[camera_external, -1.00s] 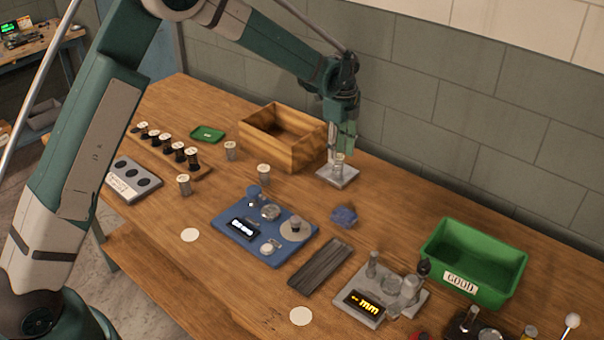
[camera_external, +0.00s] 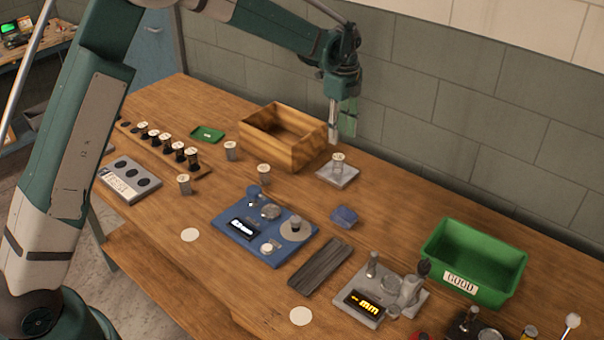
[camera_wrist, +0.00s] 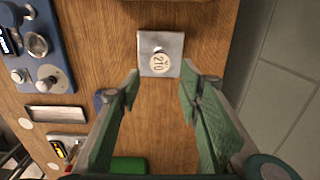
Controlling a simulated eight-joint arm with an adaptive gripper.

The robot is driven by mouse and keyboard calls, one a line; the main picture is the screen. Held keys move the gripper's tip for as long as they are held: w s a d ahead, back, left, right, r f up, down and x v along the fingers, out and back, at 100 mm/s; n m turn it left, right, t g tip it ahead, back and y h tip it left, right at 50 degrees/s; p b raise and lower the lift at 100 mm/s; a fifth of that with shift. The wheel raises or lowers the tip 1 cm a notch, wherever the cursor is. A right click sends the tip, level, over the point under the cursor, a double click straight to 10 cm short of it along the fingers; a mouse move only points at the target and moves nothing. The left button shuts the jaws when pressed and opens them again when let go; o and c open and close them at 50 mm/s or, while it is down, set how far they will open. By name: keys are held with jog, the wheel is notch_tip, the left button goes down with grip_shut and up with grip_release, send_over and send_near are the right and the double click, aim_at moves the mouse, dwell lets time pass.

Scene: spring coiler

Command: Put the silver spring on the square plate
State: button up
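The square plate (camera_external: 346,180) is a light grey metal square on the bench near the wall. It also shows in the wrist view (camera_wrist: 173,40). A silver cylindrical piece (camera_external: 338,165), which I take for the silver spring, stands upright on it. From above, its round cream top marked 210 (camera_wrist: 160,62) shows over the lower middle of the plate. My gripper (camera_external: 341,132) is above the piece, clear of it. In the wrist view my gripper (camera_wrist: 161,82) has its green fingers wide apart with nothing between them.
A wooden box (camera_external: 284,137) stands left of the plate. A blue fixture (camera_external: 265,228) and a small blue block (camera_external: 344,215) lie in front. A grey measuring fixture (camera_external: 374,298) and a green GOOD bin (camera_external: 473,262) are at the right. The wall runs close behind the plate.

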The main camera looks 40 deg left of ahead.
dwell(0.3)
jog(key=s+r+n+t, duration=0.3)
jog(key=s+r+n, duration=0.6)
jog(key=s+r, duration=1.45)
jog(key=s+f+n+t, duration=0.2)
jog(key=s+n, duration=0.2)
jog(key=s, duration=1.1)
jog(key=s+f+n+t, duration=0.2)
jog(key=s+n, duration=0.3)
jog(key=s, duration=1)
jog(key=shift+f, duration=0.65)
